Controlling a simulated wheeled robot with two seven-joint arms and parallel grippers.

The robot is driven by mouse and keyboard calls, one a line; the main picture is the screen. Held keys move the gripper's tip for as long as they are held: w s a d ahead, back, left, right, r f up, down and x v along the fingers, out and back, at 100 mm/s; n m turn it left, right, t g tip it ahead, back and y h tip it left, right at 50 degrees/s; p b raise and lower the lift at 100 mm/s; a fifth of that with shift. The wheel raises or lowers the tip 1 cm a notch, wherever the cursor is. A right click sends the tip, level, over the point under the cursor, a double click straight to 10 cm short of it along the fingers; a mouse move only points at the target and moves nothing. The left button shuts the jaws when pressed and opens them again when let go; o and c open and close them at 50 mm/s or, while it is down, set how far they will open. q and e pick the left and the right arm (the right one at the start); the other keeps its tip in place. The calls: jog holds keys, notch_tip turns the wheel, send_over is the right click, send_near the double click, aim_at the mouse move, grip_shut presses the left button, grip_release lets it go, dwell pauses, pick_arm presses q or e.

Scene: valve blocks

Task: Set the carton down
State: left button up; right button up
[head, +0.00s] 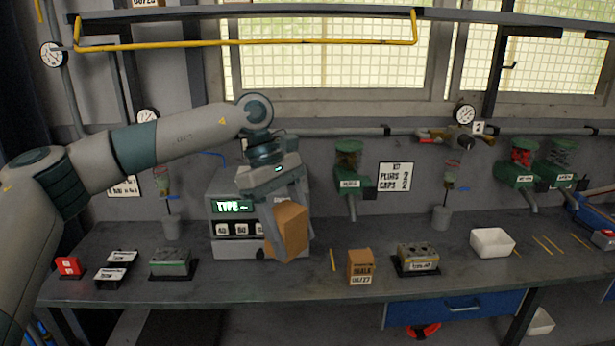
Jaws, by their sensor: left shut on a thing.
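My left gripper (284,224) is shut on a brown carton (291,232). It holds the carton tilted, in front of the grey machine with the green "TYPE" display (232,207). The carton covers part of the machine's right side. Whether its lower edge touches the bench is hard to tell. A second brown carton (360,266) with a printed label stands upright on the grey bench (320,287), to the right of the held one. My right gripper is not in view.
A valve block (417,257) sits right of the standing carton, and another block (171,262) is at left. A white tray (492,243) is further right. Green dispensers (348,180) hang behind. Bench front centre-left is clear.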

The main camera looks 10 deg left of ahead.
pick_arm(q)
jog(key=s+a+f+m+g+y+b, duration=0.1)
jog(key=s+a+f+m+y+b, duration=0.1)
jog(key=s+f+m, duration=0.4)
jog(key=s+a+f+m+g+y+b, duration=0.1)
jog(key=s+f+m, duration=0.6)
jog(key=f, duration=0.8)
jog(key=s+a+y+b, duration=0.1)
jog(key=s, duration=0.2)
jog(key=shift+a+f+g+b, duration=0.25)
jog(key=shift+f+g+b, duration=0.05)
jog(key=shift+f, duration=0.1)
jog(key=shift+w+d, duration=0.1)
